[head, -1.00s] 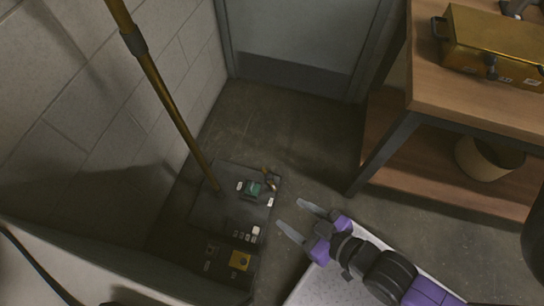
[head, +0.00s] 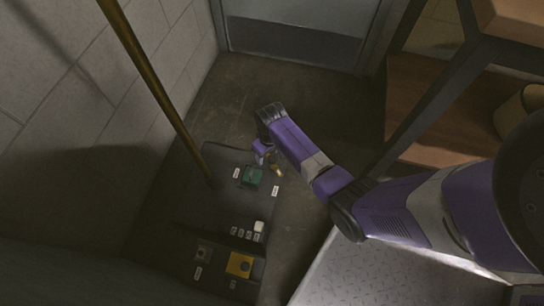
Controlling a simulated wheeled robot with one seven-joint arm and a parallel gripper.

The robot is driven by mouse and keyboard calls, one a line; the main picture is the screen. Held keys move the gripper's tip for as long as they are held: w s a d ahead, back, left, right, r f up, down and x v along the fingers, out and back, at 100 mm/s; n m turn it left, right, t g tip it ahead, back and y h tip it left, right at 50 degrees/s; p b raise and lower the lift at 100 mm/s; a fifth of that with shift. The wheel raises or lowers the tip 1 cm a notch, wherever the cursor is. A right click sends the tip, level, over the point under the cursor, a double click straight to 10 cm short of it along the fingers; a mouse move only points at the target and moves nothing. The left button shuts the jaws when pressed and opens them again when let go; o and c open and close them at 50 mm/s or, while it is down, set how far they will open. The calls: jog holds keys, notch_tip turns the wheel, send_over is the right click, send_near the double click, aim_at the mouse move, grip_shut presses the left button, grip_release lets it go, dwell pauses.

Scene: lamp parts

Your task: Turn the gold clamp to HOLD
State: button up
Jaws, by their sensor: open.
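A small gold lever-like part (head: 277,170), which looks like the gold clamp, is at the upper right edge of the dark base plate (head: 225,200), beside a green block (head: 252,176). White labels (head: 275,191) sit near it, but their words are too small to read. My gripper (head: 263,156) is at the end of my purple arm, pointing down just above and left of the gold part. It is open, its fingers mostly hidden. I cannot tell whether it touches the clamp.
A gold pole (head: 150,85) rises from the plate beside the left wall. A yellow square (head: 240,265) and several small white buttons (head: 259,226) are on the panels nearer me. A wooden shelf table (head: 420,110) stands at right. The floor behind the plate is clear.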

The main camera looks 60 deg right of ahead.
aim_at(272, 158)
jog(key=d, duration=0.1)
jog(key=d+b, duration=0.1)
jog(key=d, duration=0.1)
jog(key=shift+w+f+g, duration=0.1)
jog(key=shift+f+g, duration=0.25)
jog(key=shift+g, duration=0.05)
jog(key=shift+d+f, duration=0.15)
notch_tip(272, 158, down, 7)
jog(key=b, duration=0.4)
jog(key=shift+f+b, duration=0.15)
jog(key=shift+b, duration=0.25)
grip_shut()
dwell(0.5)
